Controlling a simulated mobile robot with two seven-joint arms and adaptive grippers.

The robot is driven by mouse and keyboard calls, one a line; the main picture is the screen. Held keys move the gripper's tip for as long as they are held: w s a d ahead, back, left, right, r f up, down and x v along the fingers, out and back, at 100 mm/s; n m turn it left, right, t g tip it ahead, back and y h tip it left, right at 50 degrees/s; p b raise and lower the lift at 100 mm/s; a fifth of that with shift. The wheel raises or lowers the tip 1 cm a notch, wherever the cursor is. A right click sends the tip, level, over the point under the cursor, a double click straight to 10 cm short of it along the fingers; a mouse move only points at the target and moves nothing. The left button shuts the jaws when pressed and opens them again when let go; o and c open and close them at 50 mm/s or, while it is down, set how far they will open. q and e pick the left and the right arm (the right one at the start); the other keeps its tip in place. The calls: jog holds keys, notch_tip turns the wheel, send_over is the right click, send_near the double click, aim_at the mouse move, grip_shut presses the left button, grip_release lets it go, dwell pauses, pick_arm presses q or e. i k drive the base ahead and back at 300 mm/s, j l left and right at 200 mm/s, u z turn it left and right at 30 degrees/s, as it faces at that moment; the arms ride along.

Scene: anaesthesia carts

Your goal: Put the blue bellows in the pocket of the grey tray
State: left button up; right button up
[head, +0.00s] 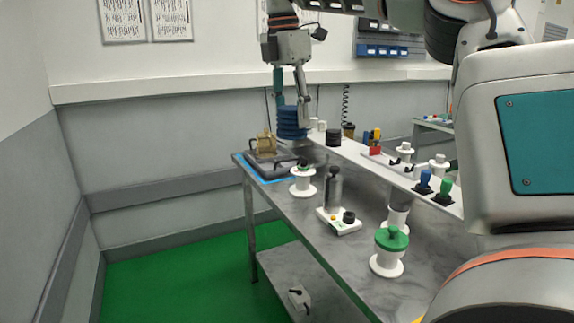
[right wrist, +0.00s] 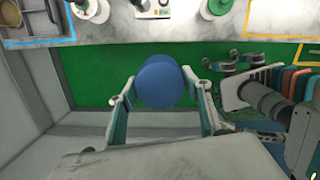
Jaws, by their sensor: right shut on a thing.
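My right gripper (head: 291,98) points down and is shut on the blue bellows (head: 291,126), a ribbed round stack. It holds the bellows in the air above the far end of the grey table. In the right wrist view the bellows (right wrist: 159,84) shows as a blue disc between the two fingers of the right gripper (right wrist: 162,103). The grey tray (head: 283,158) lies below it at the table's far left end, beside blue tape, with a tan object (head: 265,143) on it. The tray's pocket cannot be made out clearly.
A raised white shelf (head: 390,172) behind carries several knobs and a black cylinder (head: 333,137). Green floor is clear at left.

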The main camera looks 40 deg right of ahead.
aim_at(268, 169)
jog(key=i+l+z, duration=0.1)
jog(key=i+z, duration=0.15)
jog(key=i, duration=0.3)
jog(key=i+z, duration=0.25)
jog(key=i, duration=0.3)
jog(key=i+j+z, duration=0.25)
jog(key=i, duration=0.3)
jog(key=i+j+z, duration=0.1)
jog(key=i+z, duration=0.15)
jog(key=i, duration=0.3)
jog(key=i+j+z, duration=0.45)
jog(key=i, duration=0.15)
jog(key=i+j+z, duration=0.45)
jog(key=i+l, duration=0.05)
jog(key=i, duration=0.05)
